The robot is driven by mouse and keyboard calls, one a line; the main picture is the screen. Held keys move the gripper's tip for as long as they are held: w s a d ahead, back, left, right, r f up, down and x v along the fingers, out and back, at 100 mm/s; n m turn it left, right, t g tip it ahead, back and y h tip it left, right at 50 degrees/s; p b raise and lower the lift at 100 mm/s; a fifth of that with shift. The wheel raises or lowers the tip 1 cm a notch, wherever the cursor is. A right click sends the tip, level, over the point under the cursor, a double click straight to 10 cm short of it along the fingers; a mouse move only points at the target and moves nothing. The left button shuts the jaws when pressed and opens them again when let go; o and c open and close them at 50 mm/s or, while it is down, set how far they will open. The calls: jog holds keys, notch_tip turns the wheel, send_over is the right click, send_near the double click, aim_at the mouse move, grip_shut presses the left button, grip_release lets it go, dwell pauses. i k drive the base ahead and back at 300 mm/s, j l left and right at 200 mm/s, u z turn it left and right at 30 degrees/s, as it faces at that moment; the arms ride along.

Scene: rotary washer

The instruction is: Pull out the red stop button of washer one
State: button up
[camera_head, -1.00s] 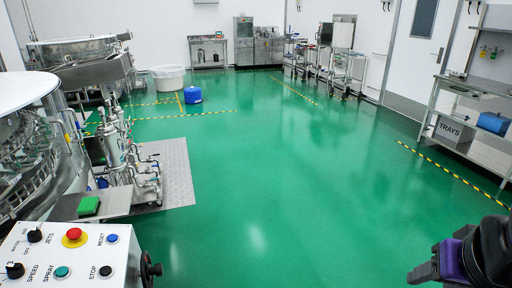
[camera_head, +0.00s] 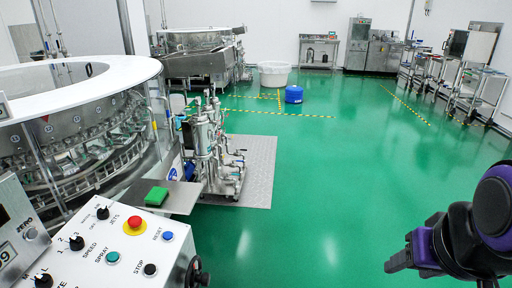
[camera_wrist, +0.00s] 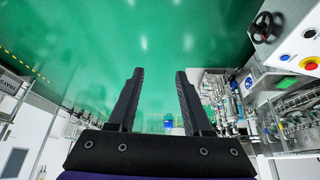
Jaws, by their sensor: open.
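The red stop button (camera_head: 135,222) is a mushroom-shaped knob on a yellow ring. It sits on the sloping white control panel (camera_head: 108,241) at the lower left of the head view. In the wrist view the red button (camera_wrist: 310,64) shows at the far right edge. My gripper (camera_wrist: 160,72) is open and empty, with its two dark fingers pointing over the green floor. My gripper (camera_head: 392,264) is at the lower right of the head view, well to the right of the panel and touching nothing.
The panel also carries a blue reset button (camera_head: 167,236), a green spray button (camera_head: 112,257), a black stop button (camera_head: 150,269) and several black knobs. A black handwheel (camera_head: 196,276) sticks out from its right side. The round washer (camera_head: 70,150) stands behind. Floor between panel and gripper is clear.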

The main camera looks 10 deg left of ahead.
aim_at(135, 221)
jog(key=i+u, duration=0.5)
jog(key=u, duration=0.2)
jog(key=i+u, duration=0.3)
jog(key=k+l, duration=0.05)
